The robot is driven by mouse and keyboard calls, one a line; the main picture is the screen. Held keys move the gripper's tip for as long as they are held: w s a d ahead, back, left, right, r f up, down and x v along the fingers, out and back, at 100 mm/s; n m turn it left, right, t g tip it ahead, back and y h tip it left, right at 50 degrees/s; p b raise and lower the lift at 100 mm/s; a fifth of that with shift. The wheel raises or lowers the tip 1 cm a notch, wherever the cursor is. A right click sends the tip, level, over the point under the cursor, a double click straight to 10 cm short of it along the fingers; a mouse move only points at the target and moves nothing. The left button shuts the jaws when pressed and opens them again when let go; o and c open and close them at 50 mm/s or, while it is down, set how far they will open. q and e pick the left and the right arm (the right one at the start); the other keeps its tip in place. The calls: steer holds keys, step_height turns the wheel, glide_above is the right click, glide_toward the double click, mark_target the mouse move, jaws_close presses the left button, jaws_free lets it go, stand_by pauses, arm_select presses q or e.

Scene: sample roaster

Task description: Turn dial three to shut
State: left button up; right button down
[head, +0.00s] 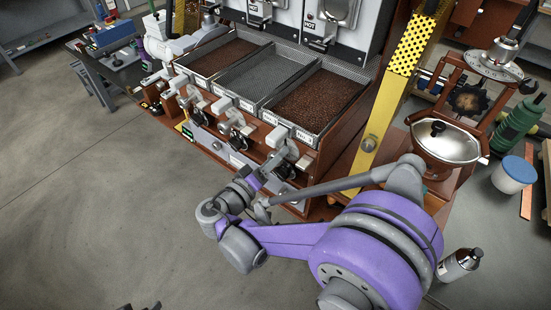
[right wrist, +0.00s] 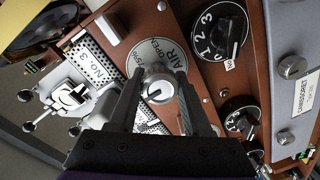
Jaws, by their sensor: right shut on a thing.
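The dial (right wrist: 157,88) is a small silver knob with a short dark pointer mark, on a round grey plate (right wrist: 150,52) lettered AIR and OPEN; another word at the plate's left is partly hidden. My right gripper (right wrist: 160,92) has one finger on each side of the knob and is shut on it. In the head view my right gripper (head: 272,165) reaches the front of the rightmost bay, where its fingers and arm hide the dial. The dial's own number is not readable there. Small dark tips at the bottom edge may be my left gripper (head: 141,306).
A black numbered dial (right wrist: 221,32) and a second black dial (right wrist: 240,117) sit close right of the gripped knob. A silver lever fitting (right wrist: 70,95) stands left. Above the panel are trays of beans (head: 318,100). The floor (head: 90,200) at left is clear.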

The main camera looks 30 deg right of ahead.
steer(key=n+b, duration=0.1)
steer(key=n, duration=0.5)
steer(key=shift+g, duration=0.3)
steer(key=n+b, duration=0.1)
steer(key=n, duration=0.4)
steer(key=shift+h, duration=0.3)
steer(key=n+b, duration=0.1)
steer(key=n, duration=0.4)
steer(key=shift+r+g+b, duration=0.1)
steer(key=shift+g+b, duration=0.2)
steer(key=shift+b, duration=0.05)
steer(key=n+b, duration=0.1)
steer(key=n, duration=0.5)
steer(key=shift+h, duration=0.3)
steer(key=shift+c, duration=1.8)
jaws_free()
steer(key=shift+a, duration=0.1)
